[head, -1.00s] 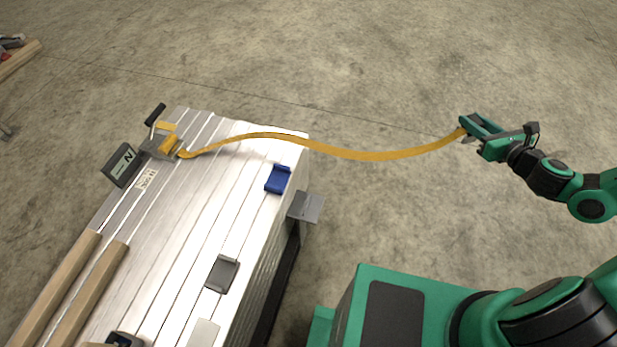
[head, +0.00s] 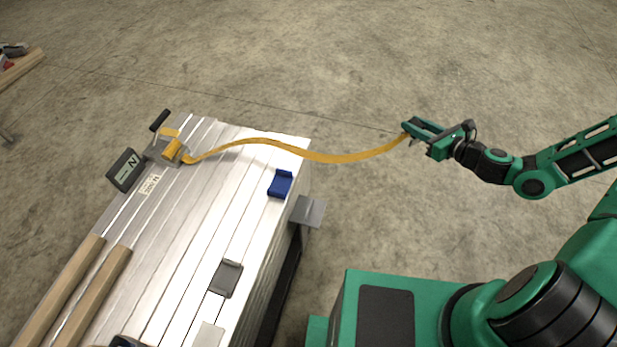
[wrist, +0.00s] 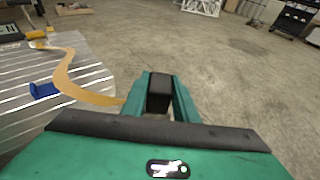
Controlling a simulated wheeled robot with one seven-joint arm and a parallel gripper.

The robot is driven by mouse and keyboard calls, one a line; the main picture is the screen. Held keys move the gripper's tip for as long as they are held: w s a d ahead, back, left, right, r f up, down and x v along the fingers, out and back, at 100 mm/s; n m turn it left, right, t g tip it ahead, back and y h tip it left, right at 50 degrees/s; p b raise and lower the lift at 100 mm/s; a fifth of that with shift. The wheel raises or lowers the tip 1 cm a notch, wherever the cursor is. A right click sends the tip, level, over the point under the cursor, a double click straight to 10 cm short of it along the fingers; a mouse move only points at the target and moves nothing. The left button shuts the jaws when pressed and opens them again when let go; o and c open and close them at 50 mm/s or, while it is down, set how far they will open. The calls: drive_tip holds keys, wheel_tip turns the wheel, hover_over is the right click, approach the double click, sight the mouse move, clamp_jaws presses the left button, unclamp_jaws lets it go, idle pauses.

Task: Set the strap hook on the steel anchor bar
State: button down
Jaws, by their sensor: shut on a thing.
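The orange strap (head: 262,142) runs from the ratchet (head: 173,152) at the far left of the trailer deck, over the deck edge, to my gripper. My gripper (head: 408,132) is shut on the strap's free end and holds it in the air right of the trailer. The hook itself cannot be made out between the fingers. In the wrist view the strap (wrist: 70,84) comes in from the left to my gripper (wrist: 158,80). A grey steel plate (head: 309,211) juts from the trailer's right side; I cannot make out the anchor bar.
The concrete floor right of the trailer is clear.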

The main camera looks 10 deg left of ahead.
drive_tip(key=s+a+f+n+g+y, duration=0.1)
drive_tip(key=s+a+f+n+g, duration=0.1)
drive_tip(key=a, duration=0.8)
drive_tip(key=s+a+f+n+g+y, duration=0.2)
drive_tip(key=s+a+f+n+g, duration=0.1)
drive_tip(key=s+a+f, duration=0.4)
drive_tip(key=s+a+f+n+g+y, duration=0.2)
drive_tip(key=a+f, duration=0.4)
drive_tip(key=a, duration=0.7)
drive_tip(key=s+n+g, duration=0.1)
drive_tip(key=s+g, duration=0.1)
drive_tip(key=shift+s, duration=0.3)
drive_tip(key=shift+f, duration=7.75)
drive_tip(key=c, duration=1.3)
unclamp_jaws()
drive_tip(key=shift+c, duration=0.2)
